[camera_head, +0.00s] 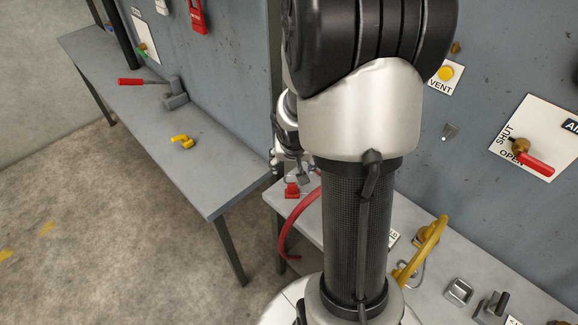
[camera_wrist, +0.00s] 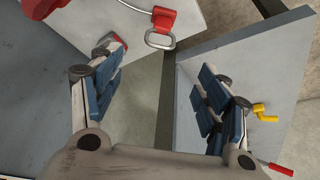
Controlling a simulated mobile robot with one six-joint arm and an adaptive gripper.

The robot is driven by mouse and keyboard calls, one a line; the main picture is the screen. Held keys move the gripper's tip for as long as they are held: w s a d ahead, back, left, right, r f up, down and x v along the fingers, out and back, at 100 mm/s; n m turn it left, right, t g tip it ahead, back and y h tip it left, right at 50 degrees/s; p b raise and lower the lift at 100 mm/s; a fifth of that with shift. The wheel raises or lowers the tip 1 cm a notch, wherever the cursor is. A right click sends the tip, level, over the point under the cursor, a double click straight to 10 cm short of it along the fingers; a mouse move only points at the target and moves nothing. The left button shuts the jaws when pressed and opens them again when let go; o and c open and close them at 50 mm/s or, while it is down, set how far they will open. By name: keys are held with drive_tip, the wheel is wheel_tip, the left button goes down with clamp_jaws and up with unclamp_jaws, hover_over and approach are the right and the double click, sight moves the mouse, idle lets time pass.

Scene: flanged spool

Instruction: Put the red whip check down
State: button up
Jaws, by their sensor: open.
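The red whip check (camera_head: 291,230) is a curved red sleeve at the left edge of the right-hand bench, with its lower part hanging past the edge. In the wrist view a red end piece (camera_wrist: 164,17) with a steel loop (camera_wrist: 160,39) shows at the top, at the bench edge. I cannot tell for certain that these are one piece. My gripper (camera_head: 298,178) is partly hidden behind my arm. In the wrist view my gripper (camera_wrist: 160,88) is open, its blue-padded fingers wide apart with nothing between them.
The right-hand bench (camera_head: 437,287) also holds a yellow curved piece (camera_head: 424,250) and metal fittings (camera_head: 459,291). The left bench (camera_head: 205,180) holds a yellow fitting (camera_head: 182,141) and a red-handled tool (camera_head: 130,82). A gap separates the benches. A red-handled valve (camera_head: 534,164) is on the wall panel.

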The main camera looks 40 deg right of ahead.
drive_tip(key=a+r+n, duration=0.2)
drive_tip(key=a+r, duration=0.4)
drive_tip(key=r, duration=0.2)
drive_tip(key=s+a+r+n+y, duration=0.1)
drive_tip(key=s+a+r+n, duration=0.2)
drive_tip(key=s+a+r, duration=0.2)
drive_tip(key=s+a+r+n+t+y, duration=0.1)
drive_tip(key=s+a+r, duration=0.4)
drive_tip(key=s+a, duration=0.6)
drive_tip(key=shift+s+a+r+n+y, duration=0.2)
drive_tip(key=shift+a+n+y, duration=0.3)
drive_tip(key=shift+a+n, duration=0.45)
drive_tip(key=shift+d, duration=0.15)
drive_tip(key=shift+c, duration=0.3)
